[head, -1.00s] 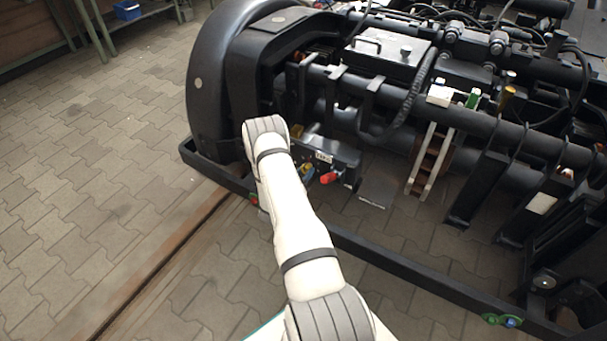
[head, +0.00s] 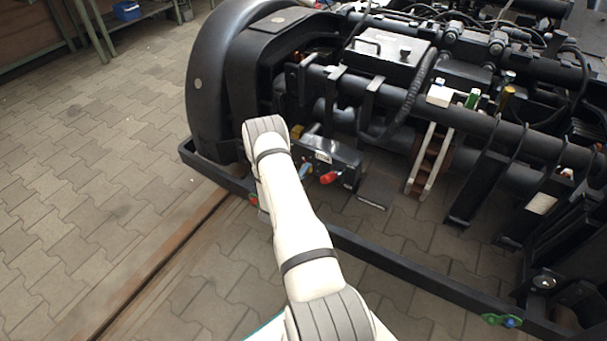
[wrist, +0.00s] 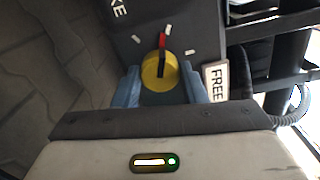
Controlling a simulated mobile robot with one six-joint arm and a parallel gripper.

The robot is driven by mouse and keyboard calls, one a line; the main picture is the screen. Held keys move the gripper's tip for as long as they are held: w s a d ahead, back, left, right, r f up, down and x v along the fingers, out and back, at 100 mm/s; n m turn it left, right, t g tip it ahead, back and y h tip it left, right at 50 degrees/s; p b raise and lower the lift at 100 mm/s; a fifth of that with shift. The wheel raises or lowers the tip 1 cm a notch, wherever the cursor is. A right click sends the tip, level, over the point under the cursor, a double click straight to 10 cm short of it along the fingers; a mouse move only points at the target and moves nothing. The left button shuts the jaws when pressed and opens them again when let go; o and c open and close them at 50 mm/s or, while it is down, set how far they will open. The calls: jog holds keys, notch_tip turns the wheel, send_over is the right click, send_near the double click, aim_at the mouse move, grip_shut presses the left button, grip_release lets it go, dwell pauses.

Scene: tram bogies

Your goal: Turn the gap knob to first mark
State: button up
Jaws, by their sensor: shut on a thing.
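The gap knob (wrist: 157,72) is a round yellow knob with a black bar and a red pointer tip, on the face of a dark box. Three white marks show around it in the wrist view. The red tip points up, close to the top middle mark (wrist: 168,30) and a little left of it. My gripper (wrist: 160,90) has its blue fingers on either side of the knob, shut on it. In the head view one blue finger (head: 305,172) shows beside my arm at the box (head: 332,157); the knob cannot be made out there.
A red handle (head: 329,177) sticks out of the box right of my gripper. A "FREE" label (wrist: 215,82) is beside the knob. The black frame bar (head: 400,265) runs along the front, and bogie pipes lie above. Paved floor at left is clear.

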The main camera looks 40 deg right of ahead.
jog(key=n, duration=1)
jog(key=shift+s, duration=0.1)
jog(key=shift+n, duration=0.3)
dwell(0.3)
jog(key=o, duration=1)
jog(key=shift+p+v, duration=1.4)
jog(key=shift+v, duration=2.55)
